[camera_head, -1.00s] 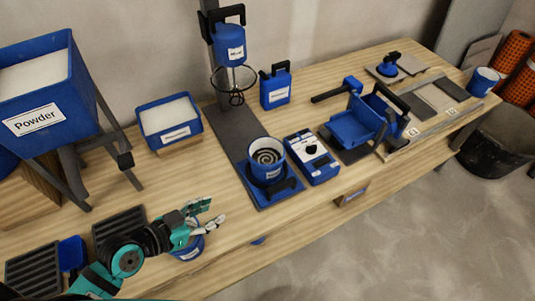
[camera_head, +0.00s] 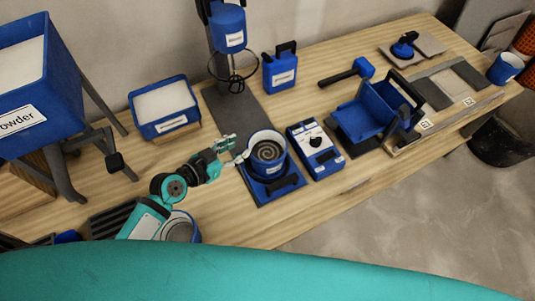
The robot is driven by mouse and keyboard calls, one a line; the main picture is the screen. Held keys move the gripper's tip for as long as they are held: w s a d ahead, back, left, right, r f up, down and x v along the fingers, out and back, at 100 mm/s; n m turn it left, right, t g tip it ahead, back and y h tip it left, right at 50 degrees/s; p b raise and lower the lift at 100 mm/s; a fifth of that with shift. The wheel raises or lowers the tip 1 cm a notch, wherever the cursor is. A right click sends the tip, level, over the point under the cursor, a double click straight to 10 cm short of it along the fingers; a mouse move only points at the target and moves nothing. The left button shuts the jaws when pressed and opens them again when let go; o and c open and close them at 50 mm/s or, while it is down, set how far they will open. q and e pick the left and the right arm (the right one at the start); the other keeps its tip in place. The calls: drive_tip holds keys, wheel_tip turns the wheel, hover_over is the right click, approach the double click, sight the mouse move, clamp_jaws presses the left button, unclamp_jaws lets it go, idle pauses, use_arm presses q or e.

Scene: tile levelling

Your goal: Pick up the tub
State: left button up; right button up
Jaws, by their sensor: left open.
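A blue tub (camera_head: 267,153) with a white label and a grey spiral-patterned content stands upright on the blue plate (camera_head: 262,194) at the foot of the mixer stand. My left gripper (camera_head: 235,147) is open at the left side of this tub, its fingertips close to the rim. I cannot tell whether they touch it. A second blue round tub (camera_head: 191,220) stands at the front edge of the table, partly hidden by my left arm. My right gripper is not in view.
The mixer head (camera_head: 228,27) with its wire whisk hangs behind the tub. A blue scale-like box (camera_head: 316,150) stands close on the right, with a blue jug (camera_head: 280,70) behind. A blue bin of white powder (camera_head: 165,106) is at the back left.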

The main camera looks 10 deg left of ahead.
sight(261, 134)
use_arm(q)
drive_tip(key=x, duration=0.6)
drive_tip(key=shift+w+d+f, duration=0.15)
drive_tip(key=shift+w+d, duration=0.15)
drive_tip(key=shift+w, duration=0.1)
drive_tip(key=shift+s, duration=0.1)
clamp_jaws()
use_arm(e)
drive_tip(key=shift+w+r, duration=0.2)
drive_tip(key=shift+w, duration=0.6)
